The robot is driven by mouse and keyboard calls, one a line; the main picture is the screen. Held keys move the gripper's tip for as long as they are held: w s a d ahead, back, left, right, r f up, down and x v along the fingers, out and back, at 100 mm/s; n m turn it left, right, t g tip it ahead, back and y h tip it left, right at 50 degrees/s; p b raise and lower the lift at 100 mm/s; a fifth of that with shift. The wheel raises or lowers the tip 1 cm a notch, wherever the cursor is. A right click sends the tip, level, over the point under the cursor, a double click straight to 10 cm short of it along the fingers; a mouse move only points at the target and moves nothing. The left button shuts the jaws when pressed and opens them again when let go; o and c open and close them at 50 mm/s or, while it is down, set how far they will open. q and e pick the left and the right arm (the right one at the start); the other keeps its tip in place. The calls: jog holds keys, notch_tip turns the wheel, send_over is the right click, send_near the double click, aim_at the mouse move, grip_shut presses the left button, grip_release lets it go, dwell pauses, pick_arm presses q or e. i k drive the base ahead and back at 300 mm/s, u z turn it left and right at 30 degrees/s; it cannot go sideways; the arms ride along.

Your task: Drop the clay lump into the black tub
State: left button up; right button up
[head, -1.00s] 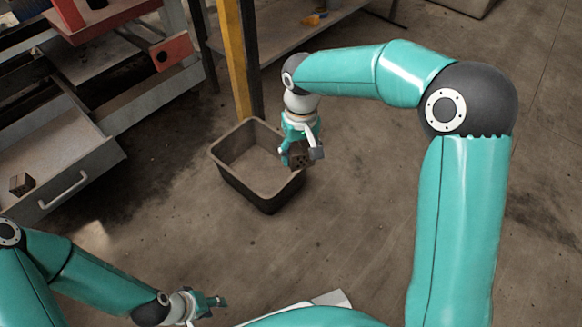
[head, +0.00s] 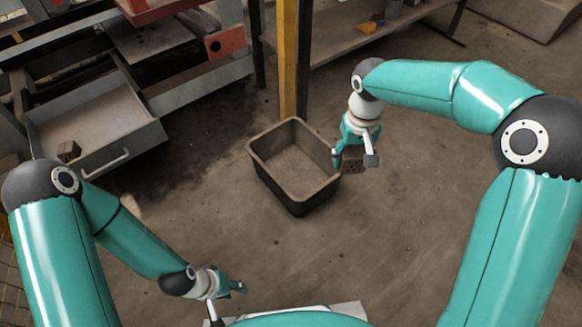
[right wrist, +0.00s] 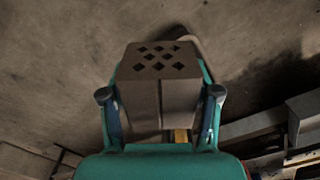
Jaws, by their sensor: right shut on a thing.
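The clay lump shows as a grey-brown hollow brick (head: 353,162) with diamond-shaped holes. My right gripper (head: 356,158) is shut on it and holds it up. In the right wrist view the brick (right wrist: 160,75) sits between the two fingers, its holed face showing.
A yellow post (head: 288,60) rises right behind the tub. An open drawer (head: 100,130) at the left holds a small dark block (head: 68,151). A low shelf (head: 350,38) with small items is at the back. Floor right of and before the tub is clear.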

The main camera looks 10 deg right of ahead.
aim_at(298, 177)
jog(key=i, duration=0.9)
jog(key=z, duration=0.05)
